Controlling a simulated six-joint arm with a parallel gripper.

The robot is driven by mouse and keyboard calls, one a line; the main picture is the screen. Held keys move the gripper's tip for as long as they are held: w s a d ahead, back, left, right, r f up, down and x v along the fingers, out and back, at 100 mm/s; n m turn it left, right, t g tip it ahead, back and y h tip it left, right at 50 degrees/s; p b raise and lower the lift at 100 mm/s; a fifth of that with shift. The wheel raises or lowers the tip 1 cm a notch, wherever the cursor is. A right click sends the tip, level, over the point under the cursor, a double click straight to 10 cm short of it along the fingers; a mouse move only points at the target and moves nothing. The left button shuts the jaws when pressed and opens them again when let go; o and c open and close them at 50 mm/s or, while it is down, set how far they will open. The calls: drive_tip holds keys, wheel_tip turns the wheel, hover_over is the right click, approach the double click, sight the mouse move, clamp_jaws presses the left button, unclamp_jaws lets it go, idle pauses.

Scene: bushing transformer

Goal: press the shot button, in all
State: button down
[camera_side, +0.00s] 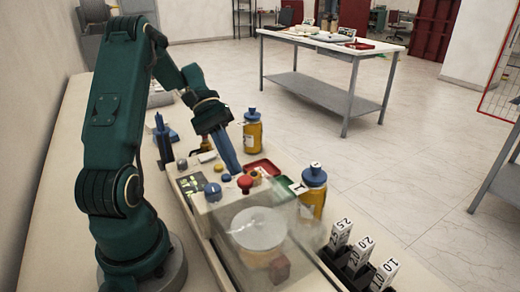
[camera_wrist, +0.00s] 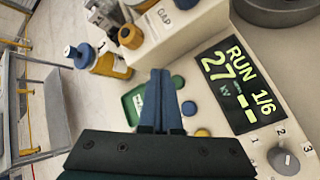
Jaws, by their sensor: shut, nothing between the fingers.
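The control panel in the wrist view carries a green button (camera_wrist: 178,81), a blue button (camera_wrist: 189,108) and a yellow button (camera_wrist: 202,132). No label saying shot is readable, so I cannot tell which is the shot button. The dark display (camera_wrist: 240,85) reads RUN 1/6 and 27 kV in yellow-green. A grey knob (camera_wrist: 284,160) marked with numbers is beside it. My gripper (camera_wrist: 161,72) is shut and empty, its blue fingers beside the green and blue buttons. In the side view my gripper (camera_side: 234,172) points down over the panel; contact cannot be told.
A red mushroom knob (camera_side: 244,183) and a blue knob (camera_side: 212,190) stand close to the fingers. A clear cover (camera_side: 280,225) encloses a round disc. Yellow bottles (camera_side: 252,135) with blue caps and a black rack (camera_side: 338,262) of numbered blocks stand nearby.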

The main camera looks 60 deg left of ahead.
drive_tip(key=shift+r, duration=1.7)
drive_tip(key=shift+f, duration=0.1)
drive_tip(key=shift+r, duration=2)
